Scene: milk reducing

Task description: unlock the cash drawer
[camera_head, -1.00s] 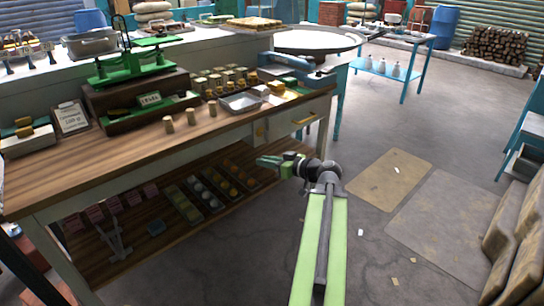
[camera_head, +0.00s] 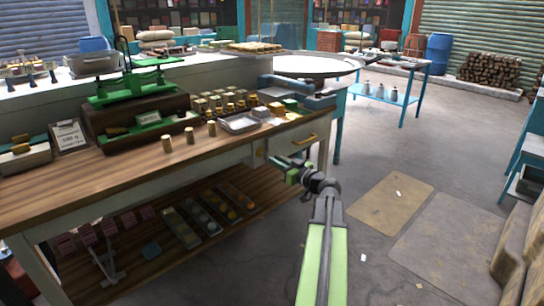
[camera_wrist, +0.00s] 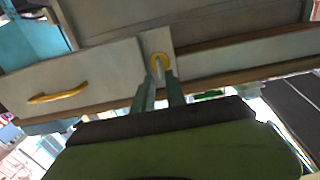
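The cash drawer (camera_head: 296,139) is a pale front under the right end of the wooden counter, with a brass handle (camera_head: 304,139). It looks closed. Left of it is a small brass lock (camera_head: 260,153) on a pale panel. In the wrist view the drawer (camera_wrist: 85,82) shows its yellow handle (camera_wrist: 57,97) at left, and the round yellow lock (camera_wrist: 160,63) is at the centre. My gripper (camera_head: 277,162) is just in front of the lock. In the wrist view its two green fingers (camera_wrist: 161,76) stand apart, tips near the lock. I see no key; contact is unclear.
The counter (camera_head: 110,172) carries a green scale (camera_head: 130,85), small brass weights and a metal tray (camera_head: 240,123). A lower shelf (camera_head: 150,262) holds several goods. The floor (camera_head: 380,140) right of my arm is open, with flat mats (camera_head: 392,205).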

